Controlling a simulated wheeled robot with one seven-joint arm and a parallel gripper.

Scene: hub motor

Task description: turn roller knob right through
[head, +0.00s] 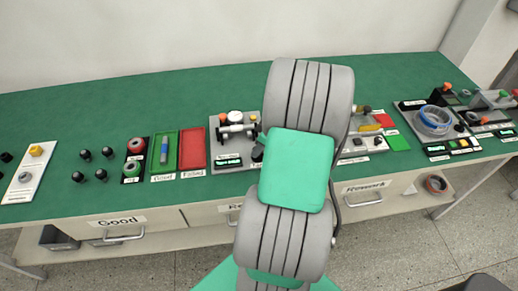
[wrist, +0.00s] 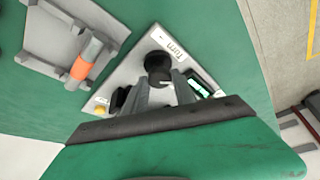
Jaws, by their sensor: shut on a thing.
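The black round knob (wrist: 158,68) shows in the wrist view, standing on a light plate (wrist: 135,70) beside a label reading "Turn". My gripper (wrist: 166,84) reaches over the plate and is shut on this knob, its grey fingers at the knob's near side. The fingers partly hide the knob's lower part, and how deep the grip is cannot be told. In the head view my arm covers the middle of the bench, and the fingertips and the held knob cannot be made out there.
A small display (wrist: 200,90) and a yellow button (wrist: 101,108) sit close to my fingers. A grey fixture with an orange-banded cylinder (wrist: 86,60) lies left in the wrist view. In the head view a red tray (head: 194,148) and blue coil (head: 433,118) flank my arm.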

